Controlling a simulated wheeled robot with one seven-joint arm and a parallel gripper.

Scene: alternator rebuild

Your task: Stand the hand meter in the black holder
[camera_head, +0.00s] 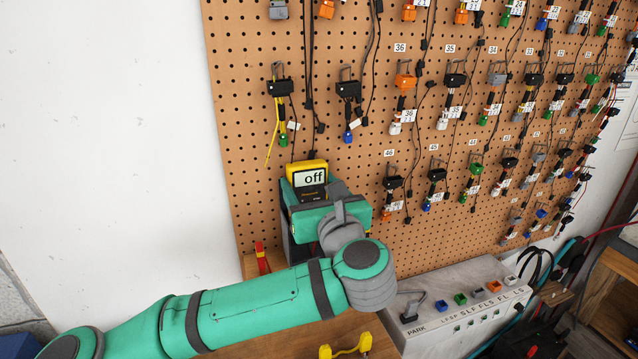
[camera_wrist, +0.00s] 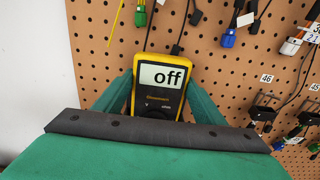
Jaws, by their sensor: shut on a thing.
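The hand meter (camera_head: 307,173) is yellow with a dark face, and its display reads "off". It stands roughly upright in front of the pegboard, and it also shows in the wrist view (camera_wrist: 160,76). My gripper (camera_wrist: 158,100) is shut on it, with one green finger on each side. In the head view my gripper (camera_head: 318,192) hides the meter's lower part. A dark upright edge (camera_head: 288,242) shows below and left of the gripper; it may be the black holder, but most of it is hidden. I cannot tell whether the meter's foot is inside it.
The pegboard (camera_head: 240,130) behind carries several hanging connectors and cables close to the meter. A grey switch box (camera_head: 450,325) marked PARK stands at the right. A red and yellow item (camera_head: 261,258) stands at the left, and a yellow item (camera_head: 345,348) lies on the wooden bench (camera_head: 300,343).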

